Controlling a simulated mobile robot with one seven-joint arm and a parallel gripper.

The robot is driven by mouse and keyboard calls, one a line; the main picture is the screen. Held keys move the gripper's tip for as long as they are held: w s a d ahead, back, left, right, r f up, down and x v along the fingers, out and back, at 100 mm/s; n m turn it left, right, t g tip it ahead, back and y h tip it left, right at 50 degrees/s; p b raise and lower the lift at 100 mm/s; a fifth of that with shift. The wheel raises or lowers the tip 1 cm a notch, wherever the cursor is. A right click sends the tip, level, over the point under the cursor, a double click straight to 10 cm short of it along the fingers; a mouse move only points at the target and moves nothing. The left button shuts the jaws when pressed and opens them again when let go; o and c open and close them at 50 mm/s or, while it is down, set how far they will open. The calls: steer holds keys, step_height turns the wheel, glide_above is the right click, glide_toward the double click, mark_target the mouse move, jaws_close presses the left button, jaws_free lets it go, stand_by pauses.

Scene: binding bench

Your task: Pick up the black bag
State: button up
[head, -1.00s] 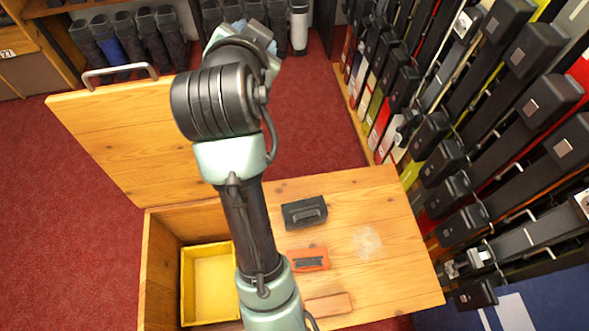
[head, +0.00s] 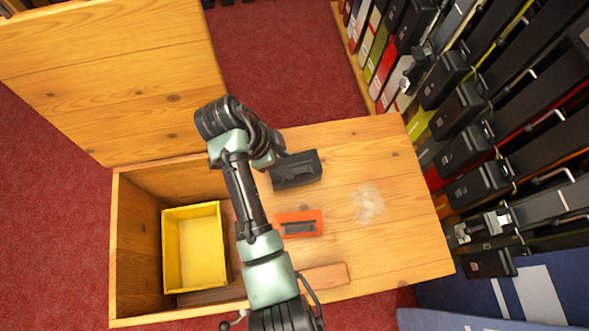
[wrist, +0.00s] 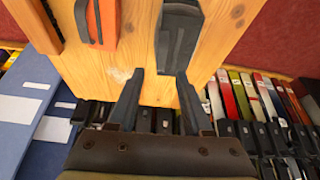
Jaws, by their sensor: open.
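The black bag (head: 295,169) lies on the wooden bench top, a dark flat block with a handle-like strip on it. In the wrist view the black bag (wrist: 178,37) is at the top centre, just beyond the fingertips. My gripper (wrist: 161,76) is open and empty. Its right finger overlaps the bag's near end in the picture; I cannot tell whether they touch. In the head view my wrist is at the bag's left edge and hides part of it; the fingers cannot be made out there.
An orange bag (head: 298,230) and a wooden block (head: 325,277) lie nearer on the bench top (head: 400,255). A yellow tray (head: 165,250) sits in the open compartment at left. A raised wooden lid (head: 110,80) stands behind. Files line the right.

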mark_target(297, 171)
steer(key=shift+b+x, duration=0.9)
steer(key=shift+x, duration=2.25)
steer(key=shift+w+a, duration=0.1)
steer(key=shift+a, duration=0.1)
jaws_close()
